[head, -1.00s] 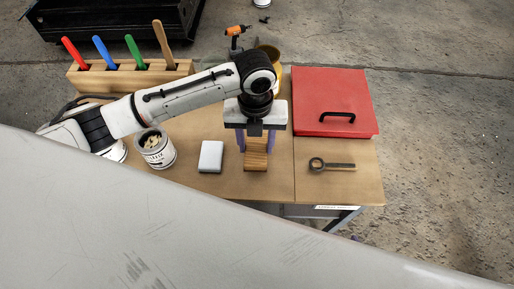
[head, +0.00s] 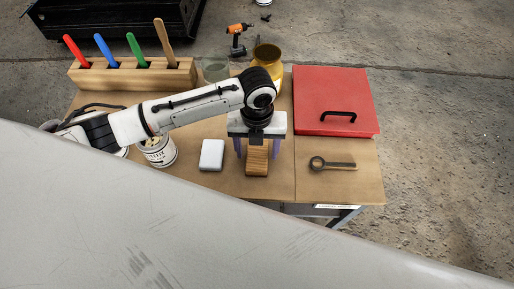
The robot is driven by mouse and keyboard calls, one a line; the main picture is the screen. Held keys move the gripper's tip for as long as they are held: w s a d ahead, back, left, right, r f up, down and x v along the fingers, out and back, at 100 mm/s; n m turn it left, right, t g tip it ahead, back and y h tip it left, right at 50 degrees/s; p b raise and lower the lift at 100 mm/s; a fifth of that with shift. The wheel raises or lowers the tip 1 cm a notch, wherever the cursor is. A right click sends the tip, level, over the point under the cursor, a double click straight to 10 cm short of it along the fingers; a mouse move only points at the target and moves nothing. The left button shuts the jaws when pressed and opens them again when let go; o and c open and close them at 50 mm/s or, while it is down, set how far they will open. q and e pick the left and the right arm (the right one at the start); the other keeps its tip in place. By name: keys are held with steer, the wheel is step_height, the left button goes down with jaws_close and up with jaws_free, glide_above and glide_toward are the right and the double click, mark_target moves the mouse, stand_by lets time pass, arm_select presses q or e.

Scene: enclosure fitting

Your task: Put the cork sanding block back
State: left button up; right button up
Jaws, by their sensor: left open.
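A brown, striped block (head: 257,161), which I take to be the cork sanding block, is on the wooden bench at the middle front. My left gripper (head: 257,150) is above the bench with its purple fingers pointing down. It is open, with one finger on each side of the block's far part. I cannot tell whether the fingers touch it. The gripper body hides the block's far end. My right gripper is not in view.
A whitish block (head: 211,155) lies just left. A white can (head: 158,152) is farther left. A tool rack (head: 135,75), yellow pot (head: 266,57) and orange drill (head: 237,38) are behind. A red lidded box (head: 333,98) and ring-ended tool (head: 332,164) are right.

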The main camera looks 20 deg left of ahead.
mark_target(257, 153)
arm_select(q)
step_height(257, 153, up, 12)
stand_by(0.5)
steer(key=shift+w, duration=0.1)
stand_by(1.1)
